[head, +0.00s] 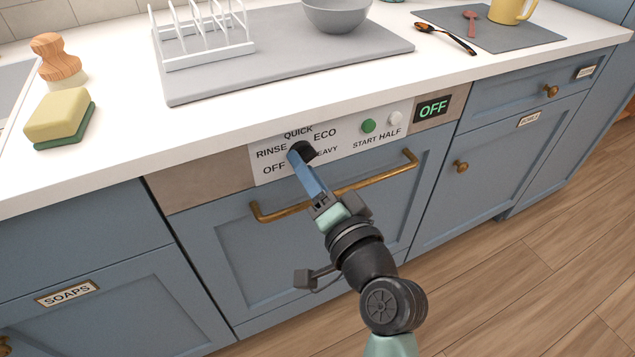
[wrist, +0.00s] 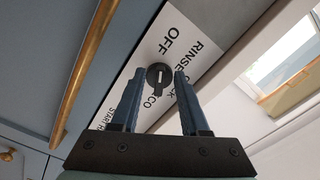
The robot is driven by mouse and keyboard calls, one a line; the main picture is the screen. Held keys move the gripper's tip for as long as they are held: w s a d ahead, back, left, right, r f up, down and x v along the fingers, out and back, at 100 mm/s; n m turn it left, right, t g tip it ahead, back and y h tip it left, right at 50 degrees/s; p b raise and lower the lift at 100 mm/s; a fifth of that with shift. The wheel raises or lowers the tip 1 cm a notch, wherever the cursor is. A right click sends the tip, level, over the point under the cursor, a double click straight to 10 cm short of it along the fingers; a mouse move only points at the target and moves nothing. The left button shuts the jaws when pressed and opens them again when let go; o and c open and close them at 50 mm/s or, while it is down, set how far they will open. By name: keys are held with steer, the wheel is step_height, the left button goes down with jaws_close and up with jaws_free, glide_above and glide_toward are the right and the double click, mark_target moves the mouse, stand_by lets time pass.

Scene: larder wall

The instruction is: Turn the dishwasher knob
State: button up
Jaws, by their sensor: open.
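The dishwasher knob (head: 302,151) is a round black dial on the white control panel (head: 345,145), ringed by the labels OFF, RINSE, QUICK, ECO and HEAVY. In the wrist view the knob (wrist: 158,77) shows a pale line and sits between my fingertips, a little beyond them. My gripper (head: 303,163) is open, with blue fingers pointing at the knob; it also shows in the wrist view (wrist: 157,82). I cannot tell whether a finger touches the knob. The display (head: 432,108) reads OFF in green.
A brass handle bar (head: 385,178) runs across the dishwasher door below the panel, close to my gripper. The green START button (head: 368,126) and pale HALF button (head: 395,118) are right of the knob. The white counter edge (head: 215,150) overhangs above.

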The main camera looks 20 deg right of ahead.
steer(key=s, duration=1.3)
steer(key=shift+d, duration=0.25)
steer(key=shift+w, duration=0.15)
steer(key=w+a+r+n+t, duration=0.2)
steer(key=a+r+n, duration=0.15)
steer(key=r, duration=0.55)
steer(key=w+a+r+n+t, duration=0.2)
steer(key=w+a+r+n, duration=0.15)
steer(key=r, duration=0.65)
steer(key=w+a+r+n+t, duration=0.25)
steer(key=a+r, duration=0.25)
steer(key=r, duration=0.4)
steer(key=s+a+r+n+t+p, duration=0.1)
steer(key=s+a+r, duration=0.1)
steer(key=s+r, duration=0.35)
steer(key=s+a+r+n+t+p, duration=0.1)
steer(key=s+a+r+t+p, duration=0.1)
steer(key=r, duration=0.7)
step_height(320, 180, up, 30)
steer(key=p, duration=2.9)
steer(key=shift+w+f+h, duration=0.15)
steer(key=shift+w+h, duration=0.15)
